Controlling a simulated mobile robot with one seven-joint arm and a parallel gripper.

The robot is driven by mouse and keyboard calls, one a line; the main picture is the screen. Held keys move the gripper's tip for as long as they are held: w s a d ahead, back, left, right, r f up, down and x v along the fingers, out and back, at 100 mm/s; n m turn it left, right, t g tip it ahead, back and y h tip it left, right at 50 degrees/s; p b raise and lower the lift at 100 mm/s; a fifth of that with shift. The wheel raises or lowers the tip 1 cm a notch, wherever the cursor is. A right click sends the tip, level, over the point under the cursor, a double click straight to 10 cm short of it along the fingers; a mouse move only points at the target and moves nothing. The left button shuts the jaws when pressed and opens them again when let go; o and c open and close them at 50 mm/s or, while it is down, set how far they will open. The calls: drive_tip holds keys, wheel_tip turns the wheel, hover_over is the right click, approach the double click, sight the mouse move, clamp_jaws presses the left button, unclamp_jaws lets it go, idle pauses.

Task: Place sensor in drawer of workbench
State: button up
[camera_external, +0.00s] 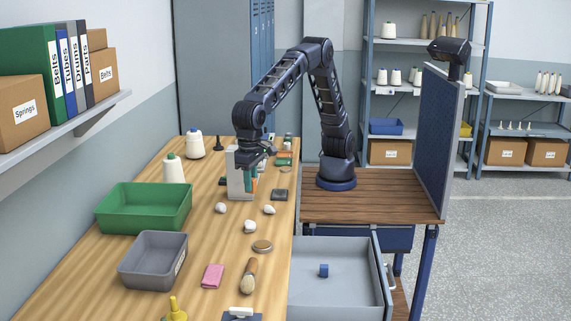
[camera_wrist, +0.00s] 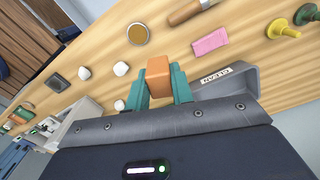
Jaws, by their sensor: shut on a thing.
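My gripper (camera_external: 250,188) is over the wooden table, in front of a pale grey upright block. In the wrist view its teal fingers (camera_wrist: 160,95) are closed on an orange block (camera_wrist: 159,76), which I take to be the sensor; no label shows on it. In the external view the orange block is mostly hidden by the fingers. The workbench (camera_external: 390,207) has a brown plank top, with my arm's base on it. Its grey drawer (camera_external: 350,294) is pulled open at the lower right, with a small blue cube (camera_external: 323,270) inside and much bare floor around it.
A green bin (camera_external: 140,213) and a grey bin (camera_external: 152,262) stand on the left of the table (camera_external: 205,270). A blue panel (camera_external: 435,135) stands on the workbench's right edge.

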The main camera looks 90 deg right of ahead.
drive_tip(key=s+a+n, duration=0.2)
drive_tip(key=s+a, duration=0.2)
drive_tip(key=s, duration=1.1)
drive_tip(key=n, duration=0.2)
hover_over(336, 304)
wheel_tip(336, 304, down, 39)
drive_tip(key=shift+a+r, duration=0.1)
drive_tip(key=o, duration=1)
drive_tip(key=shift+f, duration=0.2)
drive_tip(key=shift+r, duration=0.1)
wheel_tip(336, 304, up, 12)
drive_tip(key=shift+r, duration=0.1)
